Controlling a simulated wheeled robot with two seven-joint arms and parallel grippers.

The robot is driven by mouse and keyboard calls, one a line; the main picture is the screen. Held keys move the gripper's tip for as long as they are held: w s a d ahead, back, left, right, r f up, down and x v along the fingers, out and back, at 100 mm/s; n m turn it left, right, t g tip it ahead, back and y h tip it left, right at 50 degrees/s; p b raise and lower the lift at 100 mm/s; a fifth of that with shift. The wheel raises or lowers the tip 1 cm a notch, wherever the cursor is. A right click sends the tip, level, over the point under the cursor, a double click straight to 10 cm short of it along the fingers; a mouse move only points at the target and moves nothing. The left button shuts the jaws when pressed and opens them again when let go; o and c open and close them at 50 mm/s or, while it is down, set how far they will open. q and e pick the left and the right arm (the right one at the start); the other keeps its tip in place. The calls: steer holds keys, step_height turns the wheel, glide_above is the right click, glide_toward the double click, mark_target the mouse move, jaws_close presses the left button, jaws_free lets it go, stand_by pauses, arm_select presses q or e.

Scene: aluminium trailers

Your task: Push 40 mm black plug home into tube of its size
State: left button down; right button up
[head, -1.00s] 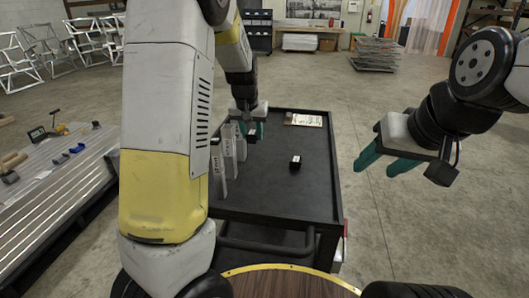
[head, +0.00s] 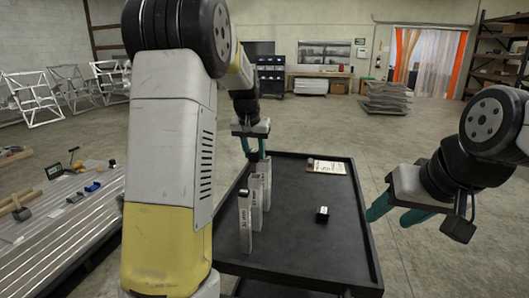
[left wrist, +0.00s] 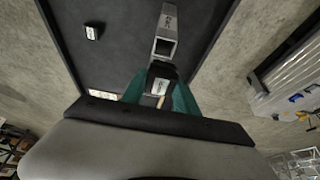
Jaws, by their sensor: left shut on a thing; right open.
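My left gripper (head: 254,150) is shut on a black plug (left wrist: 159,72) with a white label, seen between its teal fingers in the left wrist view. It is over the upright square aluminium tubes on the black cart. The front tube (head: 245,225), middle tube (head: 256,200) and rear tube (head: 267,185) stand in a row. One tube (left wrist: 165,22) shows an open square mouth beside the held plug. I cannot tell whether the plug touches a tube. Another black plug (head: 322,214) lies on the cart. My right gripper (head: 396,212) is open and empty, right of the cart.
The black cart (head: 300,250) has a raised rim and free room right of the tubes. A labelled board (head: 326,167) lies at its back. A ribbed aluminium trailer bed (head: 60,225) with tools stands at the left.

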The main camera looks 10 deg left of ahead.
mark_target(254, 160)
arm_select(q)
step_height(254, 160, down, 7)
steer(key=shift+r, duration=0.2)
stand_by(0.7)
steer(key=shift+s+f, duration=0.25)
steer(key=c, duration=0.9)
jaws_free()
steer(key=shift+o, duration=0.2)
steer(key=v, duration=0.8)
steer(key=shift+w+d+r, duration=0.15)
steer(key=shift+w+r, duration=0.1)
steer(key=shift+r, duration=0.1)
